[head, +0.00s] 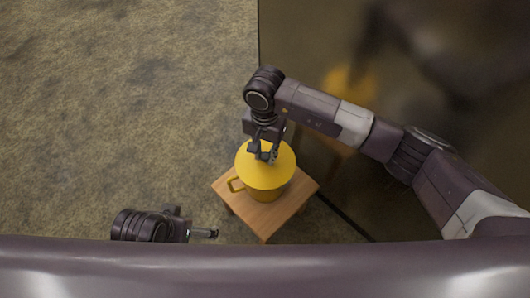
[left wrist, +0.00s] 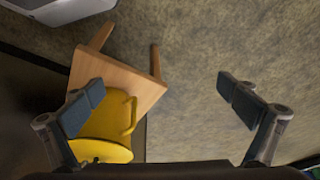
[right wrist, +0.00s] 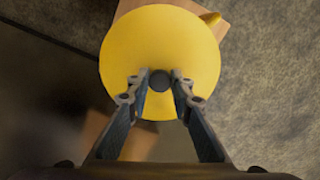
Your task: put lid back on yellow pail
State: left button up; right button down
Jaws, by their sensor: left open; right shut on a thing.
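The yellow pail (head: 263,194) stands on a small wooden stool, its handle on its left side in the head view. The round yellow lid (head: 255,178) covers the pail's top in that view. The right wrist view shows the lid (right wrist: 160,45) from above with a dark knob (right wrist: 160,80) at its middle. My right gripper (head: 265,158) is shut on this knob. In the left wrist view the pail (left wrist: 110,118) and lid (left wrist: 100,150) show at the lower left; whether the lid is fully seated is unclear. My left gripper (head: 212,234) is open and empty, left of the stool.
The wooden stool (head: 228,192) has a little bare top around the pail. A dark glossy wall (head: 400,60) stands close on the right and reflects the scene. The mottled floor (head: 130,100) on the left is clear.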

pick_arm(q)
jog(key=shift+s+r, duration=0.15)
jog(key=shift+s, duration=0.05)
jog(key=shift+r, duration=0.3)
pick_arm(e)
jog(key=shift+f, duration=0.1)
pick_arm(q)
jog(key=shift+r, duration=0.4)
jog(key=shift+f+b, duration=0.25)
jog(key=shift+b, duration=0.05)
jog(key=shift+s+a+r, duration=0.1)
jog(key=shift+s, duration=0.05)
jog(key=shift+r, duration=0.25)
pick_arm(e)
jog(key=c, duration=1.6)
grip_release()
